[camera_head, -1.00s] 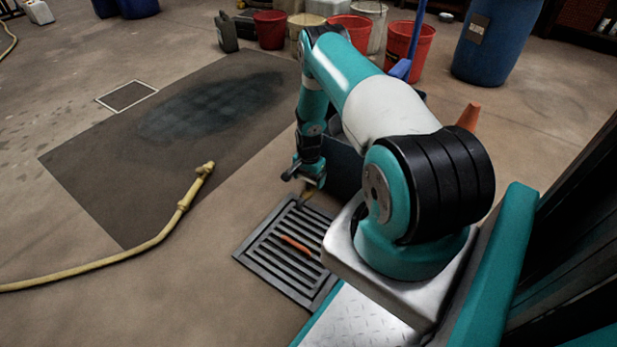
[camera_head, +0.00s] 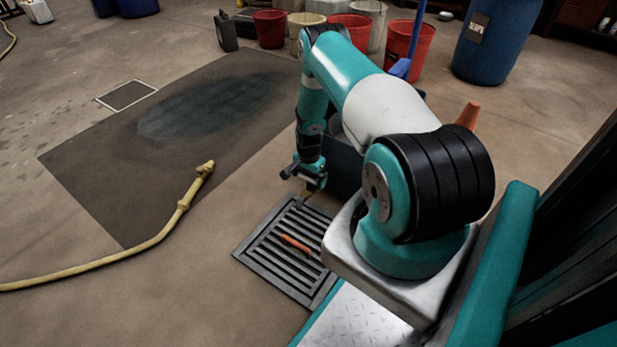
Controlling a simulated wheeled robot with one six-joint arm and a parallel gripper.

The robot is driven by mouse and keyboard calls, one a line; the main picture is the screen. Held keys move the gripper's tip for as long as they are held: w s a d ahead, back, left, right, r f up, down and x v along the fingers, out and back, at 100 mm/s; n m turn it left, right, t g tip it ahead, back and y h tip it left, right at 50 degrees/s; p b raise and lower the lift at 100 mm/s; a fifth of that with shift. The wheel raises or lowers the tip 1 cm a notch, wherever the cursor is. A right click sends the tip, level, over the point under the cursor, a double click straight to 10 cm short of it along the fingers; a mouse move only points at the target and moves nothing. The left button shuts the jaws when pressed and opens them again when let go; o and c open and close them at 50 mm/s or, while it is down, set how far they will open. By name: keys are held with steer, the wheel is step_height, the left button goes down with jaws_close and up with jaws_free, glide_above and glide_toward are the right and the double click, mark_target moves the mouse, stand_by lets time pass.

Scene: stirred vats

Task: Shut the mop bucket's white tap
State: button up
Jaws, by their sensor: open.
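The dark blue mop bucket (camera_head: 343,165) stands on the floor behind my arm, partly hidden by it. My gripper (camera_head: 305,185) points down beside the bucket's left side, above the far end of the floor grate (camera_head: 266,262). It is open. I cannot make out a white tap; the gripper and arm cover that side of the bucket. A small yellowish-brown piece (camera_head: 307,194) shows just below the gripper, and I cannot tell what it belongs to.
An orange-handled object (camera_head: 295,243) lies on the grate. A yellow hose (camera_head: 150,245) crosses the floor at left. Red buckets (camera_head: 408,42) and a blue barrel (camera_head: 497,42) stand at the back. An orange cone (camera_head: 468,115) shows behind my arm.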

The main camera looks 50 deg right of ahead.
step_height(320, 180, up, 17)
steer(key=p, duration=0.7)
steer(key=shift+r, duration=0.15)
steer(key=w+a+r+n+t+y, duration=0.1)
steer(key=w+a+r+n, duration=0.2)
steer(key=a+r, duration=0.45)
steer(key=w+a+r+n, duration=0.3)
steer(key=a+r, duration=0.3)
steer(key=r, duration=0.3)
steer(key=s+a+r+n+y, duration=0.1)
steer(key=s+a+r+n, duration=0.25)
steer(key=a+r, duration=0.35)
steer(key=s+a+r+n+y, duration=0.1)
steer(key=s+a+r+n, duration=0.1)
steer(key=a+r+n, duration=0.35)
steer(key=s+a+r+n+g+y+p, duration=0.1)
steer(key=s+a+r+n, duration=0.4)
steer(key=s+a, duration=0.45)
steer(key=s+a+r+n, duration=0.5)
steer(key=s+a+r, duration=0.1)
steer(key=s, duration=0.6)
step_height(320, 180, up, 36)
steer(key=p, duration=3.6)
steer(key=shift+w+a+m, duration=0.15)
steer(key=shift+w+m, duration=0.2)
steer(key=shift+m, duration=0.05)
